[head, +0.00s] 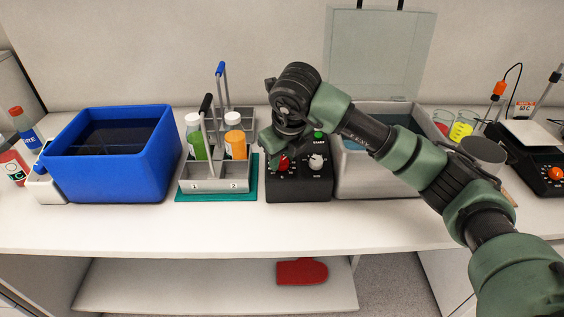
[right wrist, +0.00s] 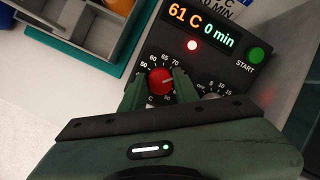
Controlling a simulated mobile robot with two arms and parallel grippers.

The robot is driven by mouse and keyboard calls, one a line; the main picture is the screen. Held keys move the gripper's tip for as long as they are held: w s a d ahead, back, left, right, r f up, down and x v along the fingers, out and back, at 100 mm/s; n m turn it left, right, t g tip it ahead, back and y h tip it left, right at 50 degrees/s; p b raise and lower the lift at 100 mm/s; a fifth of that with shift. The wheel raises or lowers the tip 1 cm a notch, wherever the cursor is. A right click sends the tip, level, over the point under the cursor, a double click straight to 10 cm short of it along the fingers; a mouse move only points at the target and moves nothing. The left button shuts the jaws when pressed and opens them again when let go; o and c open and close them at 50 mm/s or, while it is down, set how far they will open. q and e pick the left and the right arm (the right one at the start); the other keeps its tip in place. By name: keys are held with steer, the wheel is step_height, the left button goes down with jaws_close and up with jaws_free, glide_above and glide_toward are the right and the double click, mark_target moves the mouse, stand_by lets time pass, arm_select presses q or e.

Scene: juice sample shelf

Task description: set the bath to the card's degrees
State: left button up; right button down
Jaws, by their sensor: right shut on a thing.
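The bath is a grey tank (head: 350,180) with a clear lid (head: 380,50) raised upright behind it. Its black control box (head: 300,187) has a red temperature knob (head: 282,163), a grey minutes knob (head: 316,162) and a green START button (head: 319,135). In the right wrist view the display (right wrist: 200,26) reads 61 C, 0 min, beside a lit red lamp (right wrist: 192,45). My right gripper (right wrist: 160,78) is shut on the red knob (right wrist: 162,83), a finger on each side. A card (right wrist: 222,8) behind the display is cut off; only "C" and "0 MIN" show. My left gripper is out of view.
Left of the control box, a grey bottle rack (head: 205,185) stands on a teal mat (head: 245,192), holding green and orange bottles. A blue tub (head: 110,185) is further left. The counter front is clear.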

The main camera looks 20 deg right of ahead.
steer(key=shift+w+r, duration=0.1)
stand_by(0.4)
steer(key=c, duration=1.1)
jaws_free()
steer(key=shift+o, duration=0.2)
steer(key=b+v, duration=0.1)
steer(key=v, duration=0.6)
steer(key=shift+s+r+b, duration=0.25)
steer(key=shift+r+b, duration=0.1)
